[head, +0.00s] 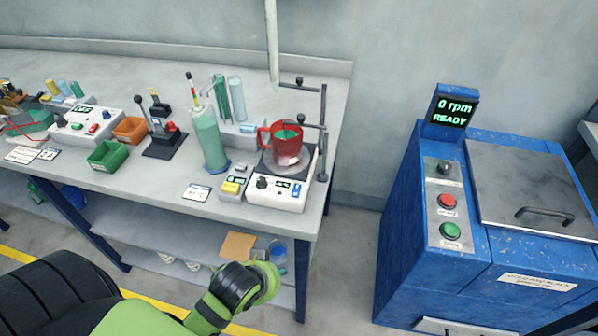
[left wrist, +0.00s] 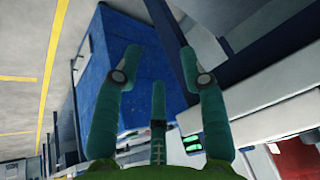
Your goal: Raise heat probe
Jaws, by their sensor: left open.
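A red mug (head: 281,139) with green contents stands on a white hot plate (head: 278,193) at the right end of the bench. A dark stand (head: 323,140) rises beside it, with black-knobbed arms at two heights. The lower arm reaches over the mug. I cannot tell for certain which part is the heat probe; any tip inside the mug is hidden. My left arm (head: 240,288) is low in front of the bench, below the hot plate. My left gripper (left wrist: 160,76) is open and empty in the left wrist view, its teal fingers spread. My right gripper is not in view.
A blue machine (head: 404,230) reading "0 rpm READY" stands right of the bench, across a floor gap. Left of the hot plate are a small yellow-topped device (head: 233,187), a green cylinder (head: 209,138) and a lever box (head: 164,140). A pale vertical pole (head: 272,40) hangs above the bench.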

